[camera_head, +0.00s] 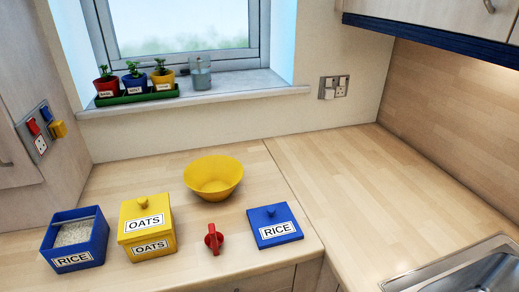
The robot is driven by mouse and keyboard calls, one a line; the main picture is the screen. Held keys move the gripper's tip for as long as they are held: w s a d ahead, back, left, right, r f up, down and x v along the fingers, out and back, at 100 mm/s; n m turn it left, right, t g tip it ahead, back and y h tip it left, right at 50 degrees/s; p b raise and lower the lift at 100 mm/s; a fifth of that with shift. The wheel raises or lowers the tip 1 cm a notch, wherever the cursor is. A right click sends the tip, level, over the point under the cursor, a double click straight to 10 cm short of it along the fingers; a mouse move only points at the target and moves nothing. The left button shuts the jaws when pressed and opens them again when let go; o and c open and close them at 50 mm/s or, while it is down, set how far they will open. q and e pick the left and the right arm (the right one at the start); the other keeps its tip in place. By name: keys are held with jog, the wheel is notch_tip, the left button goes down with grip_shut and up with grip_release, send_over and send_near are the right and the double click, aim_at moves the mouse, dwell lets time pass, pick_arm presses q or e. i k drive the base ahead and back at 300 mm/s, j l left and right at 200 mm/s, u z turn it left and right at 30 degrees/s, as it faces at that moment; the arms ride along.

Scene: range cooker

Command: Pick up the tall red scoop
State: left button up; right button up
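A red scoop (214,240) stands on the wooden worktop near its front edge. Neither of my grippers shows in the head view.
The yellow oats box (146,235) is left of the scoop, with its lid on. The open blue rice box (76,241) stands further left. The blue lid (273,225) lies to the right, a yellow bowl (213,176) behind. The right worktop (375,195) is clear up to the sink (470,270).

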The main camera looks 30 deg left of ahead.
aim_at(214, 239)
jog(key=u, duration=1.3)
